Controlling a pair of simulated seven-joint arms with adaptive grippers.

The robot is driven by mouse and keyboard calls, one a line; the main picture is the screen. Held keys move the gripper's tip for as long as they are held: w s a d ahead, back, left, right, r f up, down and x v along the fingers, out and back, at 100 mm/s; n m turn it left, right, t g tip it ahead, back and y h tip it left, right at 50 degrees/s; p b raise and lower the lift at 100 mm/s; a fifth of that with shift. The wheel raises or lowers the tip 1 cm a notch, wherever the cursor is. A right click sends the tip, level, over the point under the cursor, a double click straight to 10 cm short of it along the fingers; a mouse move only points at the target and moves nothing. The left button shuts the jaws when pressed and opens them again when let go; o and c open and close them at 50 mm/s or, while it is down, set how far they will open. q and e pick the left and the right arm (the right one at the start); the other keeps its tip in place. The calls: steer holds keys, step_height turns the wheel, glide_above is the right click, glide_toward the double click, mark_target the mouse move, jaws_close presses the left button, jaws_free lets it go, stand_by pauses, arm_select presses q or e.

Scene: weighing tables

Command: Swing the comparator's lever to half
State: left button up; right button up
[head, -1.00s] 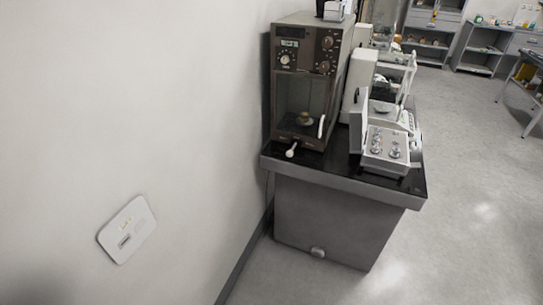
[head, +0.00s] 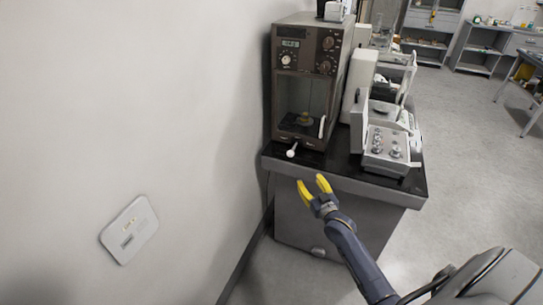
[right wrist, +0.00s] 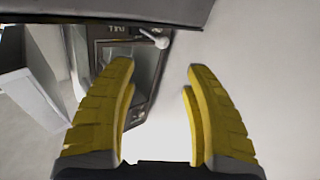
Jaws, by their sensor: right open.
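The comparator (head: 311,75) is a tall dark brown cabinet with dials and a small display, on the black-topped table beside the wall. Its lever (head: 292,151), white-knobbed, sticks out low at the front left. The lever also shows at the top of the right wrist view (right wrist: 157,39), beyond the fingertips and between them. My right gripper (head: 314,184) has yellow fingers spread apart and empty. It is in front of the table edge, below and a little right of the lever in the head view, not touching it. My left gripper is not in view.
The dark table (head: 345,183) has a raised front edge between my right gripper and the comparator. A grey balance (head: 388,143) stands to the right. The wall with a white plate (head: 129,229) is close on the left. Open floor lies to the right.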

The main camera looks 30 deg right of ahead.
mark_target(292, 156)
steer(key=w, duration=0.6)
steer(key=w+d, duration=0.1)
steer(key=w, duration=0.4)
steer(key=w+r, duration=0.1)
steer(key=w, duration=0.5)
steer(key=shift+w+d, duration=0.3)
steer(key=shift+d, duration=0.05)
jaws_close()
